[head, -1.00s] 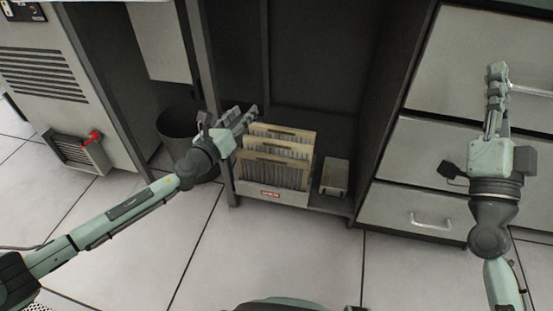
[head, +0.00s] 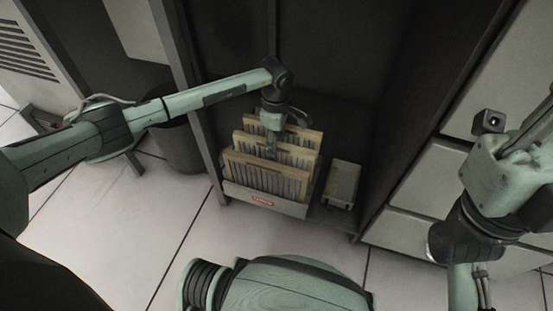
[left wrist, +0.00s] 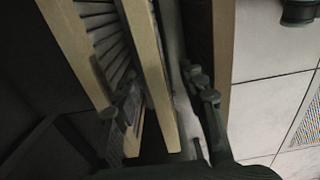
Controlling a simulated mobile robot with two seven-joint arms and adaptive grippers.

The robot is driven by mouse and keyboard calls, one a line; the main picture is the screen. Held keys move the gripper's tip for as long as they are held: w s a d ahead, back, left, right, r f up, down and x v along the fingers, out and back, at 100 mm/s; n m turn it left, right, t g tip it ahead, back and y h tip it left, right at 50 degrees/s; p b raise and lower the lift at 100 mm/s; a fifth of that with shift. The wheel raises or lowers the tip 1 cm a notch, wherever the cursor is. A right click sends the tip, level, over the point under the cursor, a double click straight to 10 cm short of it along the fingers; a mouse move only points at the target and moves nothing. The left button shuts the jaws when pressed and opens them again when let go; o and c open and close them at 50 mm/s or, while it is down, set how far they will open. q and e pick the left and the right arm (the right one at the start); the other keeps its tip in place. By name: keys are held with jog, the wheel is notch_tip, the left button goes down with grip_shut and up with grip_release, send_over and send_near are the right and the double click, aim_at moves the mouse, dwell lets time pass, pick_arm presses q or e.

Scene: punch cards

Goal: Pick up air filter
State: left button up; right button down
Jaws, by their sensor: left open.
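Three air filters with pale tan frames and grey pleats stand upright in a row in a low bin (head: 283,207) with a red label. The front filter (head: 265,180), the middle filter (head: 299,157) and the back filter (head: 304,137) show in the head view. My left gripper (head: 270,152) points down among them from above. In the left wrist view its open fingers (left wrist: 163,102) are on either side of one filter (left wrist: 154,75), apparently the middle one. Contact is unclear. My right gripper (head: 525,150) is at the right edge, its fingers not clearly visible.
A small pale box (head: 342,184) stands right of the bin on the same low shelf. Dark cabinet walls enclose the bin at the back and right. A dark waste bin (head: 180,148) stands left, and drawers (head: 408,190) stand right.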

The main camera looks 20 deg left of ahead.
pick_arm(q)
notch_tip(320, 180, down, 6)
jog(key=b, duration=0.2)
jog(key=shift+w+a+f, duration=0.2)
jog(key=shift+c, duration=0.2)
grip_shut()
